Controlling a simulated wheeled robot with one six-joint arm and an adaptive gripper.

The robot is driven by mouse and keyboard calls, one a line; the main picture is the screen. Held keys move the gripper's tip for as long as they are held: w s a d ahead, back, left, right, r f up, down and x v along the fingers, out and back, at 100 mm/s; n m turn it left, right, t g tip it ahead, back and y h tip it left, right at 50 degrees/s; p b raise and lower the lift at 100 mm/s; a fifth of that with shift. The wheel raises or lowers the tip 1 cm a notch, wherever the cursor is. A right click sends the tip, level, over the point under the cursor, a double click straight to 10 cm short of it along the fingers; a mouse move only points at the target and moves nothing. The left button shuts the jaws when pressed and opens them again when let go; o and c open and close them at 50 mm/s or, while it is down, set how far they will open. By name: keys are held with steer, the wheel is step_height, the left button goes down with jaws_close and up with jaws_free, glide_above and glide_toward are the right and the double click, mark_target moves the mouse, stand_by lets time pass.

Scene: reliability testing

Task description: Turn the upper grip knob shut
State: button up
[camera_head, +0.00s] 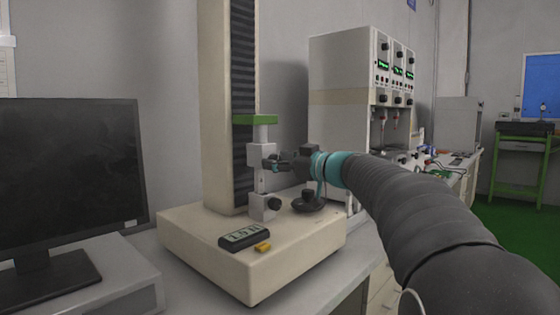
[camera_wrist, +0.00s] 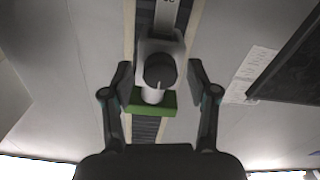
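The testing machine's upper grip (camera_head: 258,153) is a pale block under a green crosshead piece (camera_head: 255,120). Its dark round knob (camera_wrist: 160,72) faces the wrist camera, with the green piece (camera_wrist: 170,104) below it in that upside-down view. In the wrist view my gripper (camera_wrist: 158,68) is open, one finger on each side of the knob with gaps between. The lower grip (camera_head: 262,207) has its own dark knob (camera_head: 274,204). A thin strip (camera_head: 261,182) shows between the grips.
The machine's cream base (camera_head: 250,280) carries a display (camera_head: 243,236), a yellow button (camera_head: 263,247) and a dark round object (camera_head: 309,203). The tall column (camera_head: 215,110) stands behind the grips. A monitor (camera_head: 65,180) is at left; an instrument cabinet (camera_head: 340,80) is behind.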

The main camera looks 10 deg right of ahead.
jaws_close()
